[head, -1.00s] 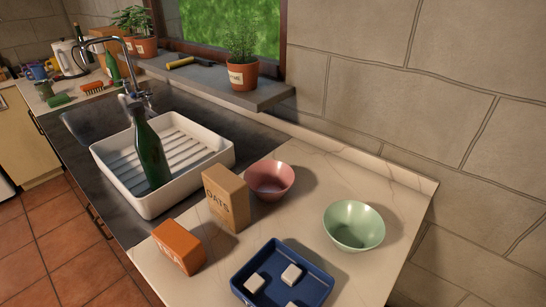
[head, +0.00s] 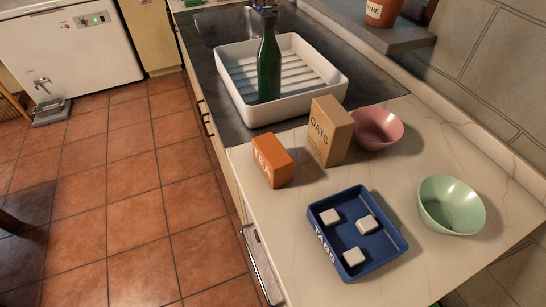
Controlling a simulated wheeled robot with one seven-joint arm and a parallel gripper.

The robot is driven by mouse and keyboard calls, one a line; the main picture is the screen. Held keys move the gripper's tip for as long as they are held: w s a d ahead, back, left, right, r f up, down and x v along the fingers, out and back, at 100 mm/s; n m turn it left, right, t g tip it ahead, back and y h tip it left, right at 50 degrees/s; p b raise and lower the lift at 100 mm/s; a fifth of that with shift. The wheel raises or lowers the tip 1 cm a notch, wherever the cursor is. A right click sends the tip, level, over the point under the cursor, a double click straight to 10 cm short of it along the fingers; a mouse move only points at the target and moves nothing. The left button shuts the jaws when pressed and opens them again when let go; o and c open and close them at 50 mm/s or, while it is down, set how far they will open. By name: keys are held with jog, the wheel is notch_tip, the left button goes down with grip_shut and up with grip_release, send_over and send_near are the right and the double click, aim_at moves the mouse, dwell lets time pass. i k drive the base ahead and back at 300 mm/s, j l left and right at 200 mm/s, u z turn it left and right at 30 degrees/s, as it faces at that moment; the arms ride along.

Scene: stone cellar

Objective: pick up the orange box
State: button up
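The orange box (head: 272,161), with white "TEA" lettering on its side, stands on the pale marble counter (head: 291,218) near the counter's left front edge. It is fully in view in the head view and nothing covers it. The tan oats box (head: 331,131) stands behind it to the right, a small gap apart. My gripper is not in view.
A blue tray (head: 398,239) with 3 white blocks lies in front of the orange box. A pink bowl (head: 378,129) and a green bowl (head: 451,205) stand to the right. Behind is a white dish rack (head: 235,95) holding a green bottle (head: 269,62).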

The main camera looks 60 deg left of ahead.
aim_at(274, 162)
jog(key=u, duration=1.3)
